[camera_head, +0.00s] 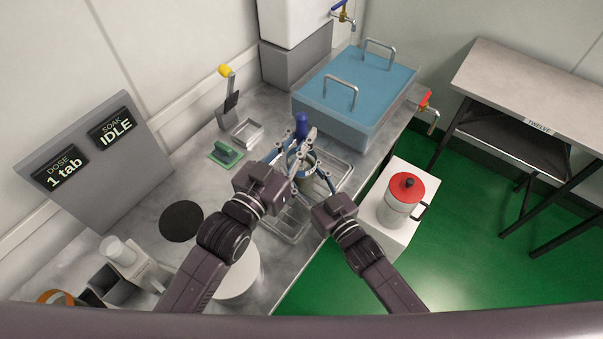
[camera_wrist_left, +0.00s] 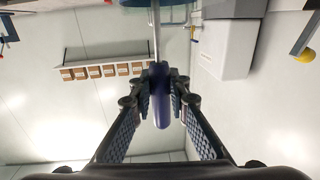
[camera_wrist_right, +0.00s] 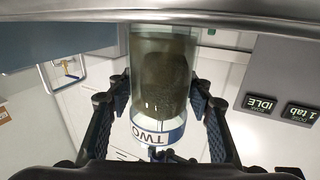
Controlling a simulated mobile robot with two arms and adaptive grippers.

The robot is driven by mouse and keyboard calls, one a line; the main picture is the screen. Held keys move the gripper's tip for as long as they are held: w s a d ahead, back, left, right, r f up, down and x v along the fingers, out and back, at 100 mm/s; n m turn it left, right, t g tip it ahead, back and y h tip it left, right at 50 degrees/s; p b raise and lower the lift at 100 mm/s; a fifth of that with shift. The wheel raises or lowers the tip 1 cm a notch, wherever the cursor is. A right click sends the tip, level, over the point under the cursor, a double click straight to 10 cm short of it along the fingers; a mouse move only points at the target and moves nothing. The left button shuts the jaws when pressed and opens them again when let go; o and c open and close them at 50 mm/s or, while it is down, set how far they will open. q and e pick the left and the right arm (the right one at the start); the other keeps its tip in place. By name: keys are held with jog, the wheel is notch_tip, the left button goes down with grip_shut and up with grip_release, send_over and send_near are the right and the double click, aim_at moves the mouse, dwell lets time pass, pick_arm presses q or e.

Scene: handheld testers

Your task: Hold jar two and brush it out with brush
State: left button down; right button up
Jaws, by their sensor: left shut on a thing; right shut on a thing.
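The brush shows its blue handle (camera_head: 302,123) standing up over the jar in the head view. My left gripper (camera_head: 304,137) is shut on this handle; in the left wrist view the handle (camera_wrist_left: 162,98) sits between the fingers, with a thin metal shaft running to the jar's blue-tinted edge. Jar two (camera_head: 300,164) is clear glass with a blue band. My right gripper (camera_head: 304,178) is shut around it. In the right wrist view the jar (camera_wrist_right: 160,75) has a "TWO" label and looks murky brown inside.
A red-lidded jug (camera_head: 404,200) stands right. The sign (camera_head: 88,160) reads "SOAK IDLE".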

aim_at(299, 123)
pick_arm(q)
jog(key=shift+r, duration=2.6)
jog(key=shift+f, duration=0.1)
jog(key=shift+f, duration=2.45)
jog(key=shift+w, duration=0.65)
jog(key=shift+r, duration=0.1)
jog(key=shift+r, duration=2.4)
jog(key=shift+f, duration=2.5)
